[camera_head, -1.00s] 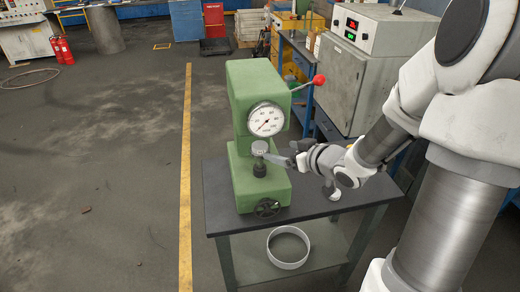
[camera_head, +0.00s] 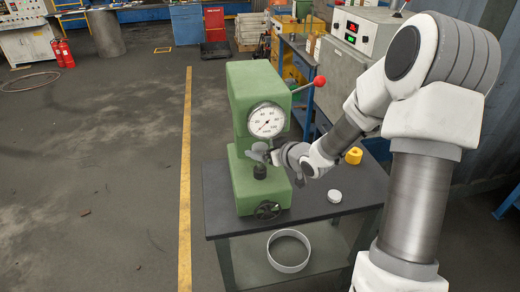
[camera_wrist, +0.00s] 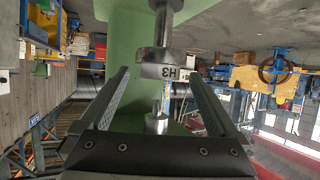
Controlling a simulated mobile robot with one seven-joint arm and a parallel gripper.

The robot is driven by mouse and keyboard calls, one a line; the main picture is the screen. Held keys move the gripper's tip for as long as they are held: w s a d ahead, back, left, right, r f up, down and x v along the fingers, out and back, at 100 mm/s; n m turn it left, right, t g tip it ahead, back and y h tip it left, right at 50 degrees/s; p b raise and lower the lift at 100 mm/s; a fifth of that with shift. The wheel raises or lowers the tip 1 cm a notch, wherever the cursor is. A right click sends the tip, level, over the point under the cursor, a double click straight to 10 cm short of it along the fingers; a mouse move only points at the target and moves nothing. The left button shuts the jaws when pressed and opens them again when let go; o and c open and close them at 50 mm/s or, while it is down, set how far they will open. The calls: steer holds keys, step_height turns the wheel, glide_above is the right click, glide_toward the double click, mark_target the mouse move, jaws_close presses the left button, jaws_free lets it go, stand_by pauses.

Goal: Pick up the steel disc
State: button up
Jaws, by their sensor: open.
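The steel disc (camera_wrist: 160,71), marked H3, rests on the short post of the green press (camera_head: 243,97). The wrist view is upside down, so the post shows above the disc and the ram tip (camera_wrist: 157,123) below it. My gripper (camera_wrist: 160,76) is open, one finger on each side of the disc in that view. I cannot tell how far the fingertips reach around it. In the head view my gripper (camera_head: 264,155) is at the press, level with the top of the post, and largely hides the disc.
The press stands on a dark table (camera_head: 310,209). A pale round piece (camera_head: 334,196) and a yellow part (camera_head: 354,155) lie to the right. A metal ring (camera_head: 289,266) is on the lower shelf. The press's red-knobbed lever (camera_head: 319,81) sticks out above my arm.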

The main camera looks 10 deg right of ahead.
jaws_close()
stand_by(0.4)
steer(key=shift+r, duration=0.2)
steer(key=shift+r, duration=0.2)
steer(key=s+d+b, duration=0.3)
steer(key=s, duration=0.5)
steer(key=s+d+b, duration=0.3)
steer(key=s+d, duration=0.1)
steer(key=s, duration=0.4)
steer(key=shift+s+f, duration=0.15)
steer(key=shift+s, duration=0.1)
